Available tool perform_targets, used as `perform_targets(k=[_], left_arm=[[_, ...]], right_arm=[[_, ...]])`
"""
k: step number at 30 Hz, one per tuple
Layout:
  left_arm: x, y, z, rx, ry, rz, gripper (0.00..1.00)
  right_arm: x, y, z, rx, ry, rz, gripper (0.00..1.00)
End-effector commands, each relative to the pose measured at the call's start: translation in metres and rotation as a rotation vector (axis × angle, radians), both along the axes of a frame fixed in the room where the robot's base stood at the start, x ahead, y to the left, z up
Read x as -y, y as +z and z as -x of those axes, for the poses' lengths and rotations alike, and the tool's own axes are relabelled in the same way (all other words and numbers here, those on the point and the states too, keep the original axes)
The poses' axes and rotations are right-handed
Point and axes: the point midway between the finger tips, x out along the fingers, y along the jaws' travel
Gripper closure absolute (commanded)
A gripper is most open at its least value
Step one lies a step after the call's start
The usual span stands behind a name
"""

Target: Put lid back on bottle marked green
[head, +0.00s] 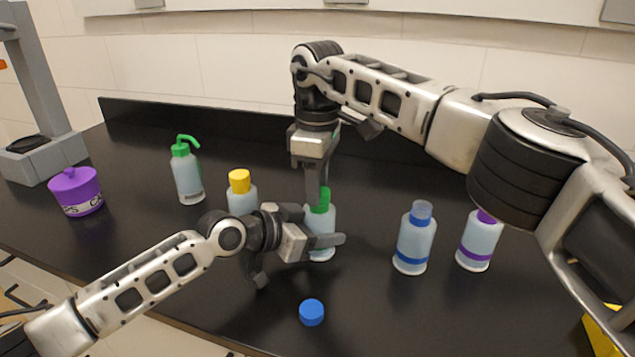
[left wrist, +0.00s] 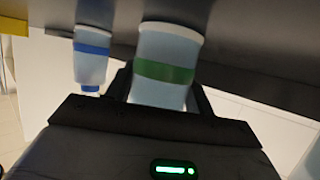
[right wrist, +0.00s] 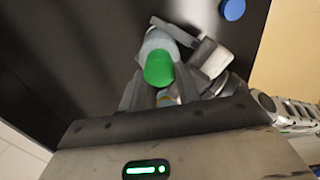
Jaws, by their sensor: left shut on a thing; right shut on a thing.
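The bottle marked green (head: 321,220) stands upright on the dark bench. Its green band shows in the left wrist view (left wrist: 165,73). My left gripper (head: 326,240) is shut around its body from the left. The green lid (head: 322,200) is at the bottle's top, in line with the neck; I cannot tell whether it is fully seated. My right gripper (head: 317,190) points down from above and is shut on the lid. The right wrist view shows the lid (right wrist: 159,69) between its fingers.
A yellow-capped bottle (head: 240,190) stands close behind my left arm. To the right are a blue-banded bottle (head: 415,245) and a purple-banded bottle (head: 480,240). A loose blue lid (head: 312,312) lies near the front edge. A wash bottle (head: 187,175) and purple pot (head: 76,192) stand left.

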Motion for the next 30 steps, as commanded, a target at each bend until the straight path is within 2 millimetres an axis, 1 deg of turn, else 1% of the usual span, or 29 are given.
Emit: perform_targets(k=[3, 9, 14, 22, 23, 24, 25, 30], left_arm=[[-0.0004, -0.0003, -0.0001, -0.001, 0.001, -0.001, 1.00], [-0.0001, -0.0005, 0.0001, -0.001, 0.000, 0.000, 1.00], [0.0001, -0.0006, 0.0002, -0.002, -0.001, -0.001, 1.00], [0.0000, -0.0007, 0.0002, -0.002, 0.000, -0.001, 1.00], [0.0000, -0.0007, 0.0002, -0.002, 0.000, -0.001, 1.00], [0.0000, -0.0007, 0.0002, -0.002, 0.000, -0.001, 1.00], [0.0000, -0.0007, 0.0002, -0.002, 0.000, -0.001, 1.00], [0.0001, -0.0006, 0.0002, -0.002, -0.001, 0.000, 1.00]], right_arm=[[-0.0026, 0.0001, 0.0004, -0.001, -0.199, -0.004, 0.88], [-0.0032, 0.0003, 0.0002, -0.002, -0.390, -0.005, 0.88], [-0.0011, 0.0006, -0.0005, -0.001, -0.459, -0.004, 0.88], [-0.0006, 0.0007, -0.0007, 0.000, -0.462, -0.001, 0.88], [-0.0006, 0.0007, -0.0007, 0.000, -0.462, -0.001, 0.62], [-0.0006, 0.0007, -0.0007, 0.000, -0.462, -0.001, 0.51], [-0.0005, 0.0007, -0.0008, 0.000, -0.462, -0.001, 0.46], [0.0000, 0.0003, -0.0009, 0.000, -0.462, -0.001, 0.46]])
